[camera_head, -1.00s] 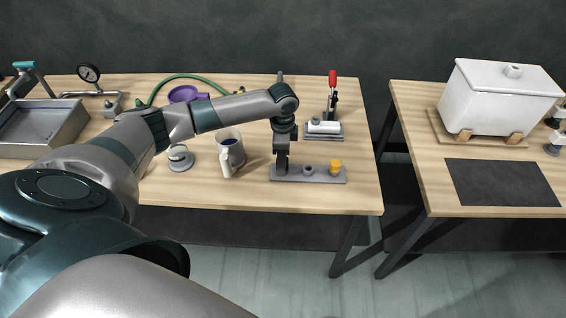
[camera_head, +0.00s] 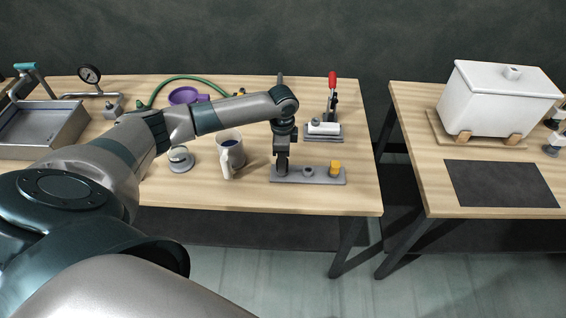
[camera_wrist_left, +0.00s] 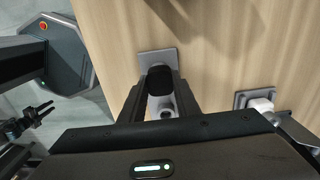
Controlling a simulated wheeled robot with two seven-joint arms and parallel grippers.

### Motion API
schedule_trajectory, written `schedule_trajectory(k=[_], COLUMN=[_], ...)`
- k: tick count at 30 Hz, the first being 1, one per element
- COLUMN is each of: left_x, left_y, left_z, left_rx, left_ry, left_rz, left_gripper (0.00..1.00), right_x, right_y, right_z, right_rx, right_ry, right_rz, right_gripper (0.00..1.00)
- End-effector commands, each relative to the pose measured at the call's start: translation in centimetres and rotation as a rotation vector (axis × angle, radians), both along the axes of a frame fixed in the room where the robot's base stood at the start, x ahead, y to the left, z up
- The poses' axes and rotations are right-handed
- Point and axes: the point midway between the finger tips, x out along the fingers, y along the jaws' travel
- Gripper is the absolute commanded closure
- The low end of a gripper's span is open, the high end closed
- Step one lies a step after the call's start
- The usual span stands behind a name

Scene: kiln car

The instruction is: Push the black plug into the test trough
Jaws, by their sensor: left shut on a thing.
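My left gripper (camera_head: 282,163) reaches down to the left end of a grey holder strip (camera_head: 320,178) on the left table. It is shut on the black plug (camera_wrist_left: 160,78), which shows between the fingers in the left wrist view. In the head view the plug is hidden by the gripper, and I cannot tell whether it is clear of the strip. A grey metal trough (camera_head: 72,135), apparently the test trough, stands at the far left of the table. A dark clawed part, apparently my right gripper (camera_wrist_left: 40,112), is at the wrist view's left edge; its jaws are unclear.
The strip also bears a grey ring (camera_head: 307,171) and a yellow plug (camera_head: 335,168). A white mug (camera_head: 231,155) and a round white-topped piece (camera_head: 180,159) stand to its left. A red-handled clamp (camera_head: 332,90) is behind. A white tank (camera_head: 490,105) stands on the right table.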

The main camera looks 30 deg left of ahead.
Motion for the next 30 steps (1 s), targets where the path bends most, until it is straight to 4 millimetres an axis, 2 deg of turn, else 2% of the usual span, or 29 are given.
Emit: schedule_trajectory(k=[30], left_x=[0.01], left_y=[0.0], left_z=[0.96], left_rx=[0.0], left_ry=[0.0], left_rz=[0.0], left_gripper=[1.0], right_x=[0.02], right_y=[0.05], right_z=[1.0], right_rx=[0.001], right_ry=[0.0], right_rz=[0.0], right_gripper=[0.69])
